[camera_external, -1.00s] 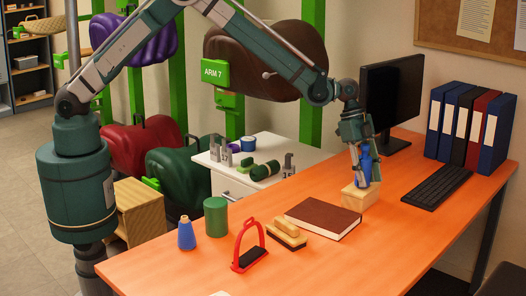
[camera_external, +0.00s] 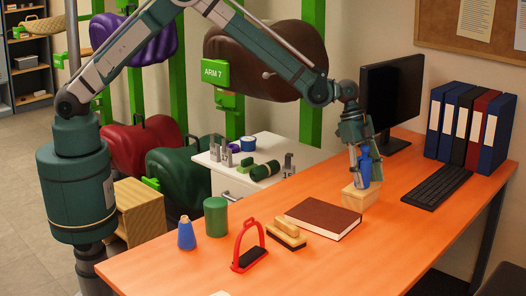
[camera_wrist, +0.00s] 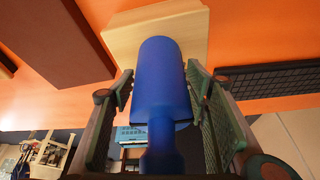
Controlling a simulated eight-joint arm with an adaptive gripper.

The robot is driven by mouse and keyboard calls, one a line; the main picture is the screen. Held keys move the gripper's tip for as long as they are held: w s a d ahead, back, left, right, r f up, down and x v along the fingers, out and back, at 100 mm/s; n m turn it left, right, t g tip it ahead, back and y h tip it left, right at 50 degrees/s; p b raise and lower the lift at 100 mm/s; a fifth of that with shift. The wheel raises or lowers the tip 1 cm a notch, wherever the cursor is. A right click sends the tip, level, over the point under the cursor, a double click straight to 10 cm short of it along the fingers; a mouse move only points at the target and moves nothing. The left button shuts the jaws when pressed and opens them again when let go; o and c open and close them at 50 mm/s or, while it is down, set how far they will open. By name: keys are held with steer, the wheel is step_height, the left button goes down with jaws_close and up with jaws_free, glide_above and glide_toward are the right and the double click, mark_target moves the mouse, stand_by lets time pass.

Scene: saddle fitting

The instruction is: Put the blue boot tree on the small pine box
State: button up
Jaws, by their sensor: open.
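The blue boot tree (camera_external: 364,170) stands upright on the small pine box (camera_external: 353,197) on the orange desk. My gripper (camera_external: 366,168) is open around it, with one finger on each side. In the wrist view the boot tree (camera_wrist: 162,90) lies between the two spread fingers of my gripper (camera_wrist: 160,92), with a narrow gap showing on the left side. The pine box (camera_wrist: 190,30) shows behind its far end. The fingers partly hide the boot tree in the external view.
A keyboard (camera_external: 437,187) and monitor (camera_external: 391,92) are right of the box.

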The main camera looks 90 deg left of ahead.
steer(key=shift+r, duration=0.15)
steer(key=p+v, duration=0.1)
steer(key=v, duration=1)
steer(key=shift+r, duration=0.25)
steer(key=shift+a+r, duration=0.1)
steer(key=shift+r, duration=0.1)
steer(key=shift+s+r, duration=0.1)
